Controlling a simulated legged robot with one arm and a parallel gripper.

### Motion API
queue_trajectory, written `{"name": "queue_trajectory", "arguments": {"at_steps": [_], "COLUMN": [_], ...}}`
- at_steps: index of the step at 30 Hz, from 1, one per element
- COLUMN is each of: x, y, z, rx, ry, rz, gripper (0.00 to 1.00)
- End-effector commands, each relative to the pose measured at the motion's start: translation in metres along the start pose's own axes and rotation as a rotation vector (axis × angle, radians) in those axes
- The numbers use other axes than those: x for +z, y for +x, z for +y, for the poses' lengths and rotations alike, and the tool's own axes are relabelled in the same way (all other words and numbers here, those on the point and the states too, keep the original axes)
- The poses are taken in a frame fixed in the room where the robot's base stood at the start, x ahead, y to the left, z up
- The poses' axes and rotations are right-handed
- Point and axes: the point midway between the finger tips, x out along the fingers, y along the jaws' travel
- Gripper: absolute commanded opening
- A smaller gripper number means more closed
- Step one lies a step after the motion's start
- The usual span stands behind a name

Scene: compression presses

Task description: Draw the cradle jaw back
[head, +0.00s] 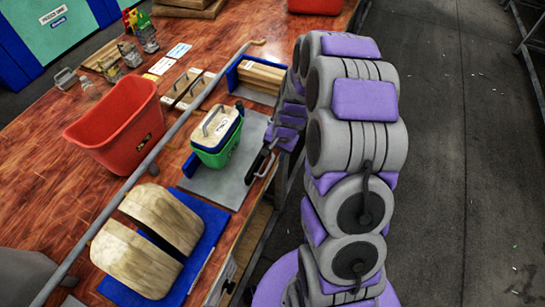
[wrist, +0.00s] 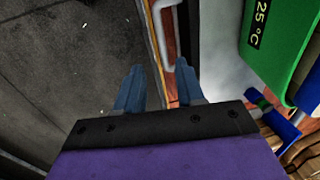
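I cannot tell for sure which part is the cradle jaw. Two rounded wooden blocks (head: 135,262) with a dark gap between them sit on a blue base (head: 210,226) at the table's lower left in the head view. My gripper (head: 262,163) is partly hidden by my arm, low at the table's right edge beside the grey plate. In the wrist view its two blue-grey fingers (wrist: 158,84) are apart, with nothing seen held between them. A pale bent bar (wrist: 160,22) shows beyond the fingertips. The wooden blocks are not recognisable in the wrist view.
A green box (head: 215,152) with a handled wooden lid stands on a grey plate (head: 222,188). A red bin (head: 118,128) stands left of it, and a long grey rail (head: 150,158) crosses the table. A blue-ended wooden stack (head: 262,76) is farther back. Open floor (head: 450,180) lies right.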

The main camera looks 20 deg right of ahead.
Motion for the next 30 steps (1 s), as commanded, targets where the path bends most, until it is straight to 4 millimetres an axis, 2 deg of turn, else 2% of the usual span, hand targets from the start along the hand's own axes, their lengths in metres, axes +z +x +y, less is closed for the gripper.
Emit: {"name": "queue_trajectory", "arguments": {"at_steps": [1,6,15,21,30], "x": [-0.002,-0.002,-0.003,-0.003,-0.003], "y": [-0.015,-0.053,-0.101,-0.110,-0.111], "z": [-0.001,0.000,0.001,0.002,0.002], "rx": [-0.003,-0.003,-0.002,0.000,0.000], "ry": [0.001,0.001,0.001,0.001,0.001], "rz": [0.005,0.003,0.000,-0.003,-0.003], "gripper": [0.38,0.38,0.38,0.38,0.38]}}
